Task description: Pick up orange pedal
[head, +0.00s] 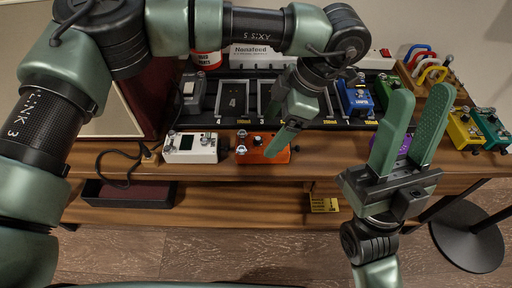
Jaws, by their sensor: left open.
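The orange pedal (262,151) stands on the front part of the wooden table, right of a white pedal. My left gripper (281,142) reaches down from above, open, with its fingers overlapping the right half of the orange pedal in this view. I see the fingers nearly edge-on, so I cannot tell whether they touch the pedal or straddle it. My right gripper (420,93) is at the right, fingers pointing up and apart, with nothing between them.
A white pedal (190,148) with a cable stands left of the orange one. Behind is a black pedalboard (330,125) with a blue pedal (355,97). A purple pedal (405,143) is partly hidden by my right gripper. Yellow (463,129) and teal (490,128) pedals stand at right.

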